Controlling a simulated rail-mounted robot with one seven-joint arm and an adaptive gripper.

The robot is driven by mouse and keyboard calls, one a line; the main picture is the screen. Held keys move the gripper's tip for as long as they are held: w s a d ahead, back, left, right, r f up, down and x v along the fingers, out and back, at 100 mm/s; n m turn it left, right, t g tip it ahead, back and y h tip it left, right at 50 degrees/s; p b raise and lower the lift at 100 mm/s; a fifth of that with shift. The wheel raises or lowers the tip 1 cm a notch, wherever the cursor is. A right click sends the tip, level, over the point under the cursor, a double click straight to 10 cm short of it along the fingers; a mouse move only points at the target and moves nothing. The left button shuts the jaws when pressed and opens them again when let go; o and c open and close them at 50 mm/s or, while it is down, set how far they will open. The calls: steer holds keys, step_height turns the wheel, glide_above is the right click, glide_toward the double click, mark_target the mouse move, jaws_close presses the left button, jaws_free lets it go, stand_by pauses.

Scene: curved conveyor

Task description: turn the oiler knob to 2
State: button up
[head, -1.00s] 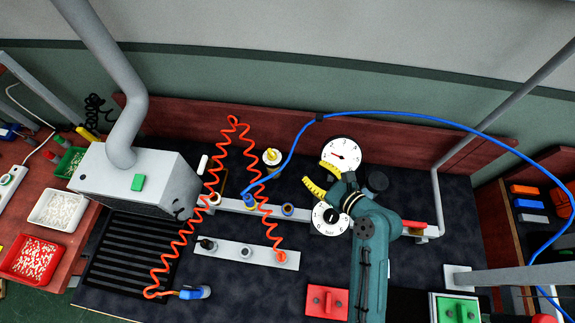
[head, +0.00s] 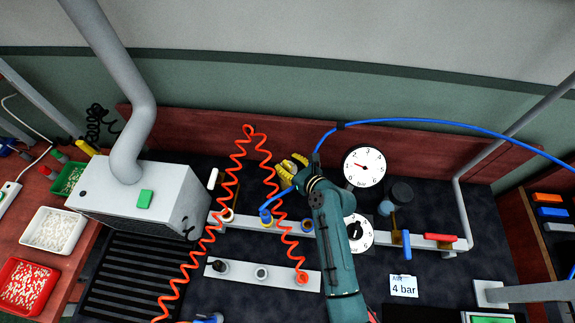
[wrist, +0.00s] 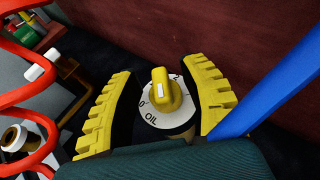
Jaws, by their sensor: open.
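The oiler knob (wrist: 163,92) is yellow with a small white mark and stands on a round white dial (wrist: 160,118) lettered OIL. In the head view my gripper (head: 293,171) is over the oiler, which is mostly hidden behind the fingers.
An orange coiled hose (head: 272,180) hangs just left of my gripper. A blue hose (head: 440,122) arches over the right, and blue also shows close beside the right finger. A bar gauge (head: 364,167) stands to the right, above another dial (head: 359,232) partly behind my arm.

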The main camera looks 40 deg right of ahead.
steer(key=shift+w, duration=0.1)
jaws_close()
steer(key=shift+f, duration=0.1)
